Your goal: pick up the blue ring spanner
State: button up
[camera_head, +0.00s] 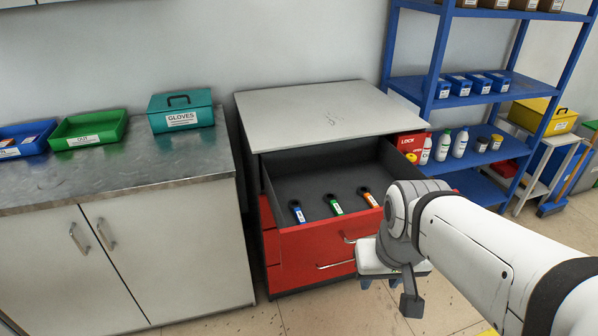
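The blue ring spanner (298,213) lies in the open top drawer (285,184) of a red cabinet. It is the leftmost of three spanners there and has a dark ring end and a white label. The green spanner (335,205) lies to its right, and the orange spanner (369,198) is farther right. My gripper (395,290) hangs in front of the cabinet's right side, right of and lower in the picture than the blue spanner, and apart from it. No held object shows. The fingers are small and partly hidden, so I cannot tell their opening.
The cabinet's grey top (320,112) is behind the drawer. A steel counter (130,160) on the left holds a teal GLOVES box (182,108) and a green bin (88,129). A blue shelf rack (480,97) with bottles stands at right. Floor in front is partly clear.

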aim_at(294, 204)
jog(key=u, duration=0.05)
jog(key=i, duration=1)
jog(key=z, duration=0.05)
